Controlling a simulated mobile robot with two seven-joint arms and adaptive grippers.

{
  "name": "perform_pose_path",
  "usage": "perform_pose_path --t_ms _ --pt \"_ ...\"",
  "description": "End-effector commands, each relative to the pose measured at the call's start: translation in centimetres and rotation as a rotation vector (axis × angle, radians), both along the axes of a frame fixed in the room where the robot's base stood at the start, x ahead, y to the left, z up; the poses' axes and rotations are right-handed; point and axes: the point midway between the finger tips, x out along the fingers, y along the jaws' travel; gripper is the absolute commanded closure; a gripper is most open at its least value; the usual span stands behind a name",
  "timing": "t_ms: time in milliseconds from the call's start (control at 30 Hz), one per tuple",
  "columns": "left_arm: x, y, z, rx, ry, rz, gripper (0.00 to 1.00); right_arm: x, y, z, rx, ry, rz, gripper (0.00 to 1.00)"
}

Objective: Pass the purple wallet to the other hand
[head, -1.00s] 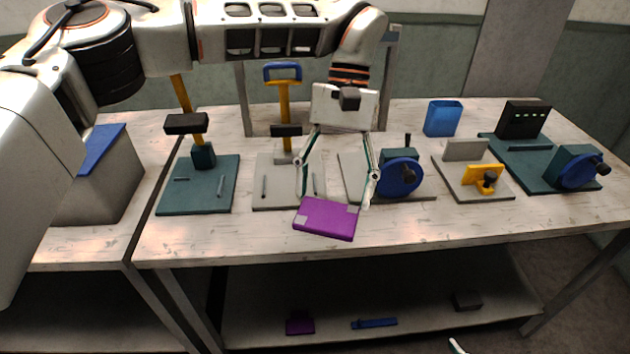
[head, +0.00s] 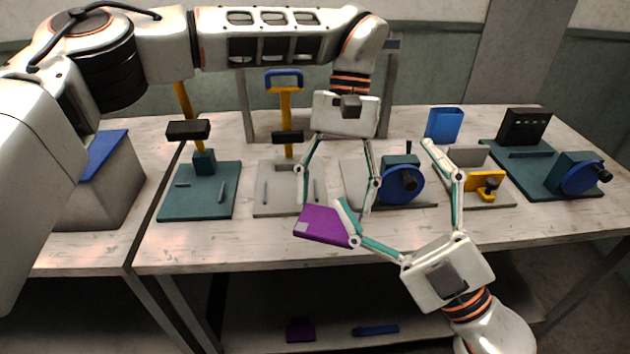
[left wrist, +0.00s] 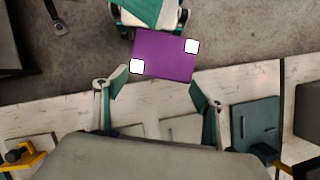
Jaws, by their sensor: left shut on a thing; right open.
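The purple wallet (head: 322,225) is a flat block with pale square patches. It is held above the front part of the workbench, tilted slightly. My left gripper (head: 336,198) reaches down from above and is shut on it. In the left wrist view the wallet (left wrist: 165,56) lies between the two left fingertips (left wrist: 158,86), gripped near its lower edge. My right gripper (head: 385,173) comes up from the lower right, jaws wide open. One of its fingers overlaps the wallet's right edge in the head view; I cannot tell whether they touch. Part of it shows beyond the wallet in the left wrist view (left wrist: 150,12).
The workbench (head: 250,235) holds teal and grey fixtures, a yellow post with a blue handle (head: 284,80), a blue wheel (head: 403,184) and a blue bin (head: 443,123). A grey box with a blue lid (head: 95,185) stands left. A lower shelf holds small items.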

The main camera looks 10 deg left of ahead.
Motion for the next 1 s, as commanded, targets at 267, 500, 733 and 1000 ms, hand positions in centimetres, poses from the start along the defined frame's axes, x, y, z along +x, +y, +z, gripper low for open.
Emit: perform_pose_path --t_ms 267,500,733,1000 --pt "0.0 0.0 0.0 0.0 0.0 0.0 0.53 -4.8 8.0 6.5 -0.205 -0.497 0.096 0.11" --pt "0.0 0.0 0.0 0.0 0.0 0.0 0.53 -10.2 13.5 8.9 -0.355 -0.948 0.154 0.11" --pt "0.0 0.0 0.0 0.0 0.0 0.0 0.53 -15.2 17.4 8.7 -0.473 -1.395 0.206 0.11" --pt "0.0 0.0 0.0 0.0 0.0 0.0 0.53 -19.3 20.0 5.7 -0.577 -1.928 0.278 0.11"
